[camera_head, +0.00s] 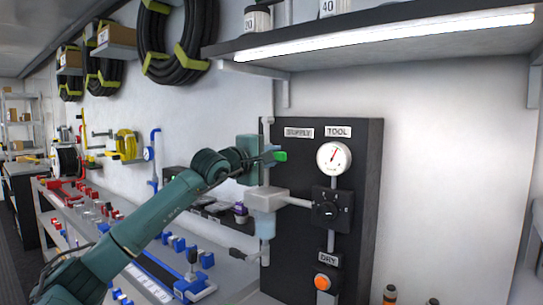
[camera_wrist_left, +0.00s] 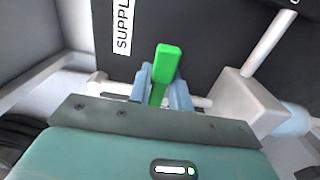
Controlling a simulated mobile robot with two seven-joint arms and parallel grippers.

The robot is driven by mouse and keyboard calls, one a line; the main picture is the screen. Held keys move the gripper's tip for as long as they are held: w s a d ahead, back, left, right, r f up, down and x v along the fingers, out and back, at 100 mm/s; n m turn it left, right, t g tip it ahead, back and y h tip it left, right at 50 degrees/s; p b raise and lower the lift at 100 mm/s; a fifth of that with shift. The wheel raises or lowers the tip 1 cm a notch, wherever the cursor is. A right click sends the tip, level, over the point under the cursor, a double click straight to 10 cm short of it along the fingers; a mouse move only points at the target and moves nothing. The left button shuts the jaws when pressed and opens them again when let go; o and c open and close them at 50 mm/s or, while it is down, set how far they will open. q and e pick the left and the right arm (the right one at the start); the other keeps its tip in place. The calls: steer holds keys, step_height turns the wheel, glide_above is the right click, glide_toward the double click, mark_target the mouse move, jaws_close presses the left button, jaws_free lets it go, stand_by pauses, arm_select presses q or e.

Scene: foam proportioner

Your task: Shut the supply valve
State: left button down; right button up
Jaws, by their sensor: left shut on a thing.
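The supply valve's green handle (camera_head: 281,156) juts out to the right past my left gripper (camera_head: 266,157), left of the black panel's middle and below the SUPPLY label (camera_head: 298,132). In the left wrist view the green handle (camera_wrist_left: 168,60) stands between the two blue-grey fingers of my left gripper (camera_wrist_left: 164,82), which is shut on it. The handle looks crosswise to the white supply pipe (camera_wrist_left: 115,87). The valve body is mostly hidden behind the fingers. My right gripper is not in view.
The black panel (camera_head: 362,150) carries a round gauge (camera_head: 334,157), a black dial block (camera_head: 332,208) and an orange button (camera_head: 322,282). A white filter block (camera_head: 266,199) sits just below my left gripper. A lit shelf (camera_head: 380,35) overhangs the panel.

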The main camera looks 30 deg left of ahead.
arm_select(q)
steer(key=shift+f, duration=0.1)
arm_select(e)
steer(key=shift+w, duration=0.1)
arm_select(q)
steer(key=c, duration=1.3)
jaws_free()
steer(key=shift+s, duration=0.1)
steer(key=shift+s, duration=0.35)
steer(key=shift+s+a+b, duration=0.15)
steer(key=shift+s+b, duration=0.75)
steer(key=shift+s, duration=1.15)
steer(key=shift+s+a+b, duration=0.15)
steer(key=shift+s+b, duration=0.75)
steer(key=shift+s, duration=1.15)
steer(key=shift+s+a+b, duration=0.15)
steer(key=shift+s+b, duration=0.75)
steer(key=shift+s, duration=1.15)
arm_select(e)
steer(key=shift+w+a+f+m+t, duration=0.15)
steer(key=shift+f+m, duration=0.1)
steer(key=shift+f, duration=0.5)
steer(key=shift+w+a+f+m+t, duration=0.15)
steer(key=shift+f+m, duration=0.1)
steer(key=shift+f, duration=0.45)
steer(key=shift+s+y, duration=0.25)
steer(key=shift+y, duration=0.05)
